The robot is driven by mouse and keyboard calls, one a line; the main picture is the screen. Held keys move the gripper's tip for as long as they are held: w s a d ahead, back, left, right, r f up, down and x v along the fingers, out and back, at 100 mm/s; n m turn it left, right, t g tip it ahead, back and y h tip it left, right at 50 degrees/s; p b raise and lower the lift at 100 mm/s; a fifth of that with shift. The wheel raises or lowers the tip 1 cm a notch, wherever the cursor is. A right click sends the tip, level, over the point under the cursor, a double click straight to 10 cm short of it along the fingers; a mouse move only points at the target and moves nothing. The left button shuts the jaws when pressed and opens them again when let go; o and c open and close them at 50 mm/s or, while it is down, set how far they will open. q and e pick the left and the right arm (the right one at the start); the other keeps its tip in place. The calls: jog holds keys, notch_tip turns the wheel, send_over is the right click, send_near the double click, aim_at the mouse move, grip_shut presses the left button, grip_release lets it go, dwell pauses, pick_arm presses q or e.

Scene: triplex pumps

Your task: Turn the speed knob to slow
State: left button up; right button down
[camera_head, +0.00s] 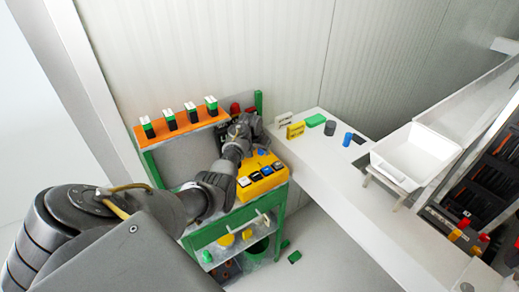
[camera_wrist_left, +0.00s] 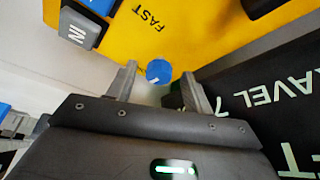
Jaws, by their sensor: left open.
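The blue speed knob (camera_wrist_left: 158,71) shows in the left wrist view on the edge of a yellow control panel (camera_wrist_left: 205,30). It has a white pointer mark, and the word FAST is printed near it. My left gripper (camera_wrist_left: 159,78) is open, with one finger on each side of the knob; I cannot tell whether they touch it. In the head view the yellow box (camera_head: 262,182) sits on a green-framed stand, and my left gripper (camera_head: 246,128) reaches over its back part. The word for slow is not visible. My right gripper is not in view.
A black lettered surface (camera_wrist_left: 255,100) lies close at the right. In the head view an orange shelf (camera_head: 180,128) holds several green-black items. A white tray (camera_head: 415,155) stands right.

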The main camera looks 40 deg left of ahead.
pick_arm(q)
jog(key=c, duration=1)
jog(key=shift+o, duration=0.2)
jog(key=shift+d+n+y, duration=0.1)
jog(key=shift+n+y, duration=0.2)
jog(key=shift+n, duration=0.4)
jog(key=o, duration=1)
jog(key=shift+c, duration=0.2)
jog(key=shift+r, duration=0.1)
jog(key=b+v, duration=0.2)
jog(key=v, duration=0.8)
jog(key=shift+r+b, duration=0.3)
jog(key=shift+b, duration=0.1)
jog(key=shift+s, duration=0.1)
